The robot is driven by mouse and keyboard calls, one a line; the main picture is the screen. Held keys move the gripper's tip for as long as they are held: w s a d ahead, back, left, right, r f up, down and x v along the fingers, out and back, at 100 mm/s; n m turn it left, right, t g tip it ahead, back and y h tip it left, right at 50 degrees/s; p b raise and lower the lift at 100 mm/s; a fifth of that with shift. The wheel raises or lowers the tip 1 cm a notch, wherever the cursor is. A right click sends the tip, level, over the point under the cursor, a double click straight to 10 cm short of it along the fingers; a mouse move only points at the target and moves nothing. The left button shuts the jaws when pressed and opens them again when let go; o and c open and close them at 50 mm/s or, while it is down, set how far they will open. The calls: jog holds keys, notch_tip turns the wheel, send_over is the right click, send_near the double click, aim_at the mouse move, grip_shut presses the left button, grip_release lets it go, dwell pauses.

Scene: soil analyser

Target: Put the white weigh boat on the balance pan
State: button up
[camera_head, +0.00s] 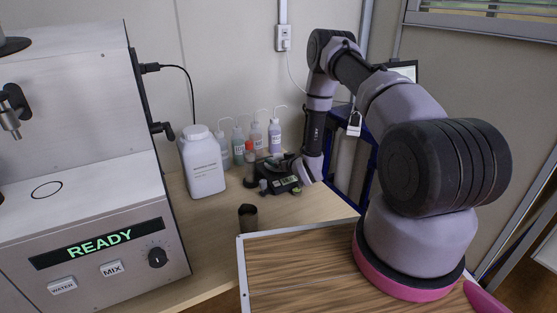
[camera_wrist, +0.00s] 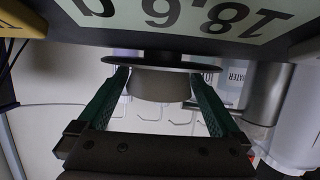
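The balance (camera_head: 288,184) stands on the bench in the head view, dark and low. Its display (camera_wrist: 185,14) fills the top of the wrist view, upside down, and appears to read about 18.6 g. The dark round pan (camera_wrist: 108,60) shows edge-on below it in the picture. A pale grey-white tapered piece, seemingly the weigh boat (camera_wrist: 159,86), lies against the pan. My gripper (camera_wrist: 160,80) is open, one green finger on each side of the boat. I cannot tell whether the fingers touch it. In the head view the boat is too small or hidden to make out.
A large white bottle (camera_head: 203,162) and several wash bottles (camera_head: 274,137) stand behind and left of the balance. A dark cup (camera_head: 247,217) stands in front. The analyser (camera_head: 90,150) fills the left, its display showing READY. Bare bench lies right of the cup.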

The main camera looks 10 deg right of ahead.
jog(key=shift+r, duration=0.15)
jog(key=v, duration=1.2)
jog(key=w+d+r+m+g+h, duration=0.1)
jog(key=w+d+r, duration=0.15)
jog(key=r, duration=0.45)
jog(key=w+d+r+h, duration=0.1)
jog(key=w+d+r, duration=0.15)
jog(key=r, duration=0.35)
jog(key=s+d+r+m+g+h, duration=0.1)
jog(key=s+r+m, duration=0.1)
jog(key=r, duration=0.7)
jog(key=s+d+r+m+g+h, duration=0.1)
jog(key=s+r+h, duration=0.15)
jog(key=r, duration=0.65)
jog(key=s+a+r+m+g, duration=0.1)
jog(key=s+r+m+g, duration=0.1)
jog(key=s+r, duration=0.95)
jog(key=s+a+r+m+g+y, duration=0.1)
jog(key=s+a+r, duration=0.1)
jog(key=s, duration=0.7)
jog(key=s+a+r+y, duration=0.1)
jog(key=s+r+y, duration=0.1)
jog(key=s, duration=0.7)
jog(key=shift+s+a+r+m+g, duration=0.25)
jog(key=shift+a+m+g, duration=0.15)
